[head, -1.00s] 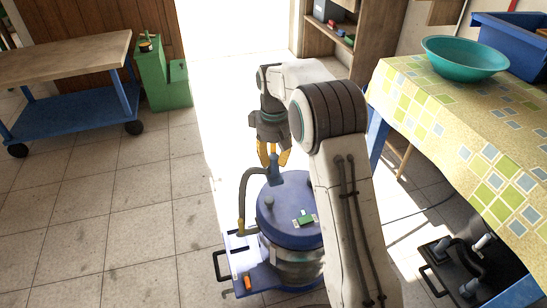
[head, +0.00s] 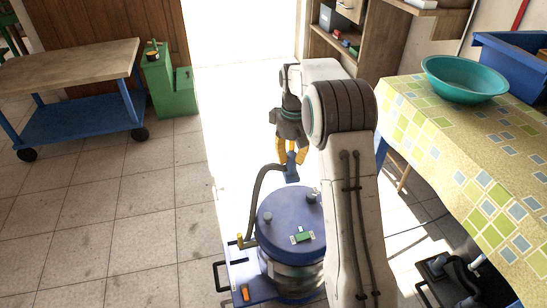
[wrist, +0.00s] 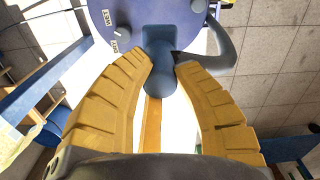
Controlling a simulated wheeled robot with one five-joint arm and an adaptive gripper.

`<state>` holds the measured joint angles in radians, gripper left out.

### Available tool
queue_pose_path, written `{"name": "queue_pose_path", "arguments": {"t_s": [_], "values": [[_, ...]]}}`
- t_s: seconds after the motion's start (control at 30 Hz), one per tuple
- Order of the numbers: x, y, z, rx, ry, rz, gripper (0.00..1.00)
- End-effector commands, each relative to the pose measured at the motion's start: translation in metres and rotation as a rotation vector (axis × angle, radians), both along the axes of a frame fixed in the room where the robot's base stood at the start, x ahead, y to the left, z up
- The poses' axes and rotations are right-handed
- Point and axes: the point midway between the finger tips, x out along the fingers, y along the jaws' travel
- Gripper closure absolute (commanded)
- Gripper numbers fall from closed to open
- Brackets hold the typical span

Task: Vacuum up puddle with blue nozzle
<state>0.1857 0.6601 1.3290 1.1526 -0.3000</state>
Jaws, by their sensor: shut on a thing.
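My gripper (head: 289,157) is shut on the blue nozzle (head: 292,172), which hangs below the yellow fingers. In the head view the nozzle shows just behind the far edge of the vacuum's blue lid. The wrist view shows the nozzle (wrist: 160,48) between the two fingertips. A dark hose (head: 253,200) runs from the nozzle down to the left side of the vacuum (head: 290,216). The vacuum has a blue lid and a metal drum, and stands on a blue platform (head: 237,283). I cannot make out a puddle; the floor behind the nozzle is glaring white.
A blue trolley with a wooden top (head: 75,68) and a green stepped block (head: 170,85) stand at the left. A table with a tiled-pattern cloth (head: 480,150) at the right bears a teal basin (head: 464,80) and a blue crate (head: 515,58). Tiled floor (head: 130,210) at the left is clear.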

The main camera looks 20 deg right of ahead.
Motion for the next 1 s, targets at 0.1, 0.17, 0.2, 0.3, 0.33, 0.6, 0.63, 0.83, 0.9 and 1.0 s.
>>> {"name": "queue_pose_path", "arguments": {"t_s": [0.1, 0.17, 0.2, 0.3, 0.33, 0.6, 0.63, 0.83, 0.9, 1.0], "values": [[-0.009, -0.038, 0.028, 0.000, 0.000, -0.079, 1.00], [-0.016, -0.060, 0.041, 0.000, 0.001, -0.127, 1.00], [-0.021, -0.075, 0.049, 0.000, 0.001, -0.159, 1.00], [-0.036, -0.110, 0.068, 0.000, 0.000, -0.237, 1.00], [-0.041, -0.121, 0.074, 0.000, 0.000, -0.261, 1.00], [-0.098, -0.207, 0.122, 0.000, 0.000, -0.474, 1.00], [-0.105, -0.216, 0.127, 0.000, 0.000, -0.498, 1.00], [-0.161, -0.268, 0.161, 0.000, 0.000, -0.655, 1.00], [-0.182, -0.283, 0.173, 0.001, 0.001, -0.710, 1.00], [-0.214, -0.304, 0.189, 0.001, 0.001, -0.789, 1.00]]}}
